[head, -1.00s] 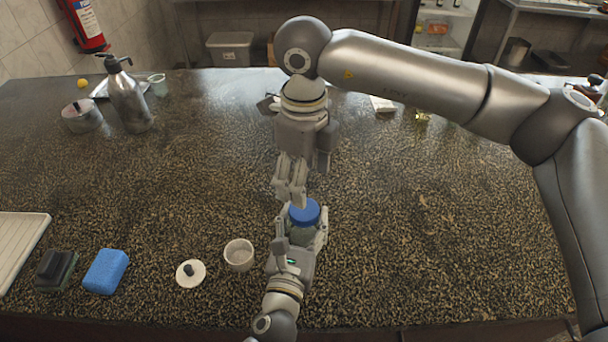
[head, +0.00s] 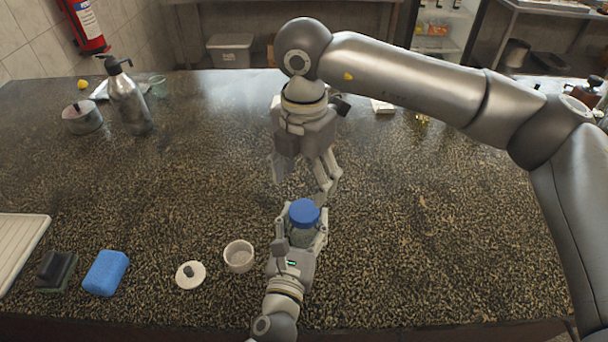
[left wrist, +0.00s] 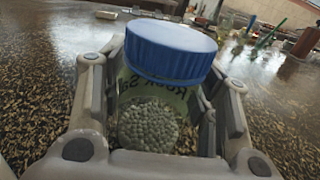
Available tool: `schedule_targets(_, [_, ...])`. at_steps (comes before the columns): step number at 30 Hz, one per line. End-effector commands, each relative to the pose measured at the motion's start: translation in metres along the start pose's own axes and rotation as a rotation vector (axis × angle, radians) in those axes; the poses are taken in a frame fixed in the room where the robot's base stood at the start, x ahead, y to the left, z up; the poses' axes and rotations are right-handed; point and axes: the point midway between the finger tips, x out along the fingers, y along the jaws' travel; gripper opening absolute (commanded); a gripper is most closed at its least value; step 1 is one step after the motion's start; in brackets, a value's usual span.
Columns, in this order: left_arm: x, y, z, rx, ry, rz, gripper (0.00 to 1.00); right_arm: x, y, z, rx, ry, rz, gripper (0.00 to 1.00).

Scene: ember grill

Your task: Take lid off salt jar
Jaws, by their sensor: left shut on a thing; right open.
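The salt jar (head: 301,236) is clear, with coarse grains inside, and has a blue lid (head: 304,212) on top. In the left wrist view the jar (left wrist: 148,125) shows a green label with "Rock Sa" readable, and the blue lid (left wrist: 170,50) sits on its top. My left gripper (head: 302,240) is shut around the jar's body, one finger on each side. My right gripper (head: 303,182) is open and empty just behind and above the lid, fingers pointing down and apart from it.
A small white cup (head: 239,256) and a round white lid with a dark knob (head: 190,273) lie left of the jar. A metal pump bottle (head: 128,98) stands at back left.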

Motion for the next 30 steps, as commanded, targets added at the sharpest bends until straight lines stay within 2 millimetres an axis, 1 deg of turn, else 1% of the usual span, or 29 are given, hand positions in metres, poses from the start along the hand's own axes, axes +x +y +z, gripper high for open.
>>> schedule_targets(3, [0.000,0.000,-0.001,0.000,0.001,0.000,0.00,0.000,0.000,0.000,0.092,0.000,0.000,0.69])
schedule_targets(8, [0.000,0.000,-0.001,0.000,0.001,0.000,0.00,0.006,0.000,0.000,0.140,0.000,-0.002,0.69])
schedule_targets(11, [0.000,0.000,-0.001,0.000,0.001,0.000,0.00,0.018,-0.001,0.000,0.143,0.001,-0.004,0.69])
schedule_targets(18, [0.000,0.000,-0.001,0.000,0.001,0.000,0.00,0.055,-0.001,0.000,0.142,0.001,-0.003,0.69])
schedule_targets(21, [0.000,0.000,-0.001,0.000,0.001,0.000,0.00,0.067,-0.001,0.000,0.141,0.001,-0.002,0.69])
schedule_targets(25, [0.000,0.000,-0.001,0.000,0.001,0.000,0.00,0.077,0.000,0.000,0.141,0.000,-0.001,0.69])
schedule_targets(30, [0.000,0.000,-0.001,0.000,0.001,0.000,0.00,0.081,0.000,0.000,0.140,0.000,0.000,0.69])
